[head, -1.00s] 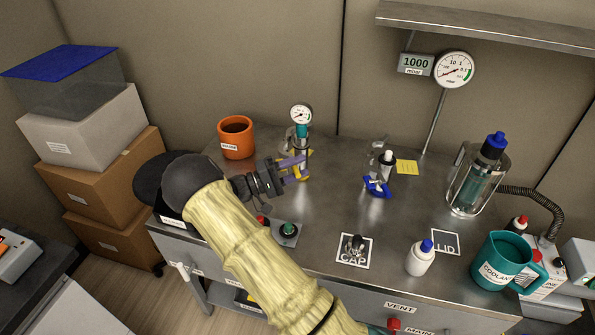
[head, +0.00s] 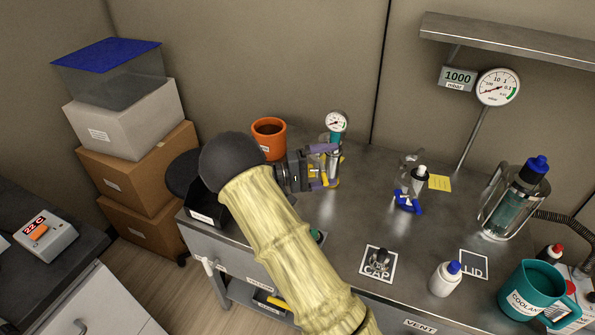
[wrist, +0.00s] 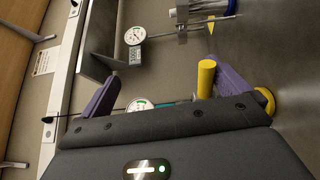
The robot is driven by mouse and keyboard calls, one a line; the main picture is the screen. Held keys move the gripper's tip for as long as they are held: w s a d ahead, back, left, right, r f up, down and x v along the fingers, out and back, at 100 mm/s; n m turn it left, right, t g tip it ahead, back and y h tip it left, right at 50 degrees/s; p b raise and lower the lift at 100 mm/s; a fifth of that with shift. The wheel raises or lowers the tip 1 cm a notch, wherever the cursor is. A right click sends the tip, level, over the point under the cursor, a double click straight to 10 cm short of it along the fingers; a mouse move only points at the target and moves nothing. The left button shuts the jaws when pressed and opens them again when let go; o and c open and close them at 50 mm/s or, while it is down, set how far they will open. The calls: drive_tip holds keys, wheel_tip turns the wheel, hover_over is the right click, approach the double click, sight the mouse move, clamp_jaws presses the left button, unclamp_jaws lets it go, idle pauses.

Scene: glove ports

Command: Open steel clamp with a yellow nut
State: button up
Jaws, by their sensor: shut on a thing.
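The steel clamp with yellow parts (head: 332,182) is at the foot of the gauge post on the bench and is mostly hidden behind my gripper. In the wrist view a yellow cylinder (wrist: 206,78), apparently its nut, shows beside one purple finger, with a yellow round piece (wrist: 266,101) past that finger. My gripper (head: 325,167) has its purple fingers around this clamp, far apart; it also shows in the wrist view (wrist: 168,95). The contact itself is hidden, and I cannot tell whether the clamp is open.
An orange mug (head: 269,140) stands close behind my gripper. A blue-handled clamp (head: 407,201) and a yellow note (head: 440,183) are to the right. A loose cap (head: 379,259), a white bottle (head: 445,280) and a teal mug (head: 530,290) occupy the front right. Bare bench lies between.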

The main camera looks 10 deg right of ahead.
drive_tip(key=shift+s+a+r+p, duration=0.1)
drive_tip(key=shift+a+r+p, duration=0.1)
drive_tip(key=shift+a, duration=0.55)
drive_tip(key=shift+a+r+p, duration=0.15)
drive_tip(key=shift+a, duration=0.6)
drive_tip(key=shift+a+f+p, duration=0.15)
drive_tip(key=shift+a+f, duration=0.05)
drive_tip(key=shift+a, duration=0.8)
drive_tip(key=shift+a+f+p, duration=0.15)
drive_tip(key=shift+a, duration=0.8)
drive_tip(key=shift+c, duration=1.3)
drive_tip(key=shift+a, duration=0.55)
drive_tip(key=c, duration=0.8)
drive_tip(key=a+f, duration=0.1)
drive_tip(key=a, duration=0.2)
drive_tip(key=a+f, duration=0.1)
drive_tip(key=a, duration=0.3)
drive_tip(key=a+f, duration=0.1)
drive_tip(key=a, duration=0.3)
drive_tip(key=shift+w, duration=0.25)
drive_tip(key=shift+r, duration=0.1)
drive_tip(key=shift+c, duration=0.5)
